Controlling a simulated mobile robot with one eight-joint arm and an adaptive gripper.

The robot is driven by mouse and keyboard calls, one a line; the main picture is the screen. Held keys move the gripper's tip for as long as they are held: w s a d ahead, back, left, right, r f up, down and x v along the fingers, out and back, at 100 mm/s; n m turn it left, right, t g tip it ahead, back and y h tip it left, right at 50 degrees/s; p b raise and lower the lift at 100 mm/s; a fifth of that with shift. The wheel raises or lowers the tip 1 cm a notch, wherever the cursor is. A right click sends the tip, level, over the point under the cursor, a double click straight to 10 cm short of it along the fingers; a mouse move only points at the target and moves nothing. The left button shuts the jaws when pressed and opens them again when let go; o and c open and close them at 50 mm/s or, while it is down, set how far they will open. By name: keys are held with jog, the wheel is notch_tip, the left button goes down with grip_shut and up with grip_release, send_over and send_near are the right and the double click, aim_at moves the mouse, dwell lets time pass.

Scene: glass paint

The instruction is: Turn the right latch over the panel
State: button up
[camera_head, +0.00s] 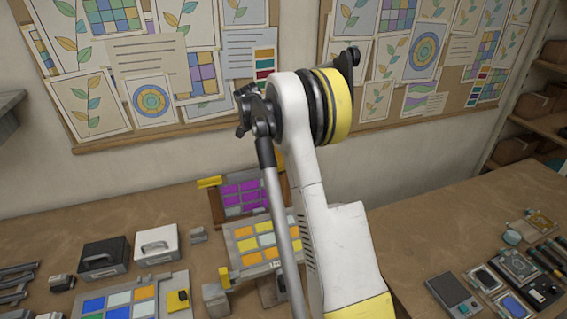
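A grey-framed panel with yellow, orange and pale panes (243,243) lies on the bench in the middle, partly behind my arm. A panel with purple panes (232,203) stands tilted behind it, with a yellow latch-like piece (209,182) at its upper left. Another yellow piece (224,276) is at the lower left of the middle panel.
A panel with blue and orange panes (119,303) lies at front left, with a yellow piece (178,299) on its right. A black case (104,257) and a white case (156,244) stand behind it. Several devices and a grey scale (453,293) lie at right.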

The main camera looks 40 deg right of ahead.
jog(key=v, duration=1)
jog(key=shift+a, duration=0.15)
